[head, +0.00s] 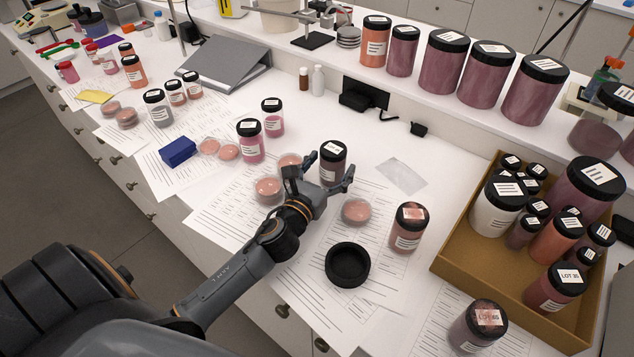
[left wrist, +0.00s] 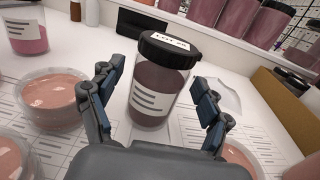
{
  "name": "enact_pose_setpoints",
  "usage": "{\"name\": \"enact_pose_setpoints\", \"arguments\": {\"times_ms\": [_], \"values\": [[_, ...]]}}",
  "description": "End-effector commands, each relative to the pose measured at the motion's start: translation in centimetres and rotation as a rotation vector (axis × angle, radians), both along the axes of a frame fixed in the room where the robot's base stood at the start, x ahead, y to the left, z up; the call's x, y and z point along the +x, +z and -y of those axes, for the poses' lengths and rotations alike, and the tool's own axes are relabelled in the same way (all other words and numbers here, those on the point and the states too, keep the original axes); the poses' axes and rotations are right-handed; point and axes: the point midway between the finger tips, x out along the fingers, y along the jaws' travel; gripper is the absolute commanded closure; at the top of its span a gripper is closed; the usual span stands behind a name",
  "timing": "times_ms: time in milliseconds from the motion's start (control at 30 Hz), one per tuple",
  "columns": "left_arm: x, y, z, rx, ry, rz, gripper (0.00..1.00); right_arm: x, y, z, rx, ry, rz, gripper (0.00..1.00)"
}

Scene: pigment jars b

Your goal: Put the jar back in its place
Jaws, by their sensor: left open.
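A dark mauve jar (head: 332,166) with a black lid and white labels stands upright on the white bench. In the left wrist view the same jar (left wrist: 157,92) sits between the two fingers of my left gripper (left wrist: 160,78), with a visible gap at the right finger. My left gripper (head: 321,182) is open at the jar's near side in the head view. Contact at the left finger cannot be told. A round black, hollow holder or cap (head: 347,281) lies in front of the gripper. My right gripper is not in view.
Petri dishes (head: 356,211) and printed sheets surround the gripper. A pink-brown jar (head: 406,238) stands to the right. A cardboard box (head: 453,259) at the right holds several jars. Several large jars (head: 443,66) line the raised shelf. A clear patch lies behind the jar.

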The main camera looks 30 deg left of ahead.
Motion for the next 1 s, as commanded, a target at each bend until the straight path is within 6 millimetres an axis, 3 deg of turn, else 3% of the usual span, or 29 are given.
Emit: {"name": "enact_pose_setpoints", "arguments": {"times_ms": [300, 500, 700, 1000], "values": [[-6.7, -0.4, 0.4, -0.001, -0.001, -0.004, 0.22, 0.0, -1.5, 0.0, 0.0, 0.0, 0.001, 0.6], [-9.6, -0.3, 0.6, 0.0, 0.0, -0.003, 0.22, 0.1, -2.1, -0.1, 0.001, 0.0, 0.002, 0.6], [-10.7, -0.1, 0.6, 0.0, 0.0, 0.0, 0.22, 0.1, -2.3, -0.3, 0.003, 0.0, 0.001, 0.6], [-10.8, 0.0, 0.6, 0.0, 0.0, 0.0, 0.22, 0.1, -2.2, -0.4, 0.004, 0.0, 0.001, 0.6]]}}
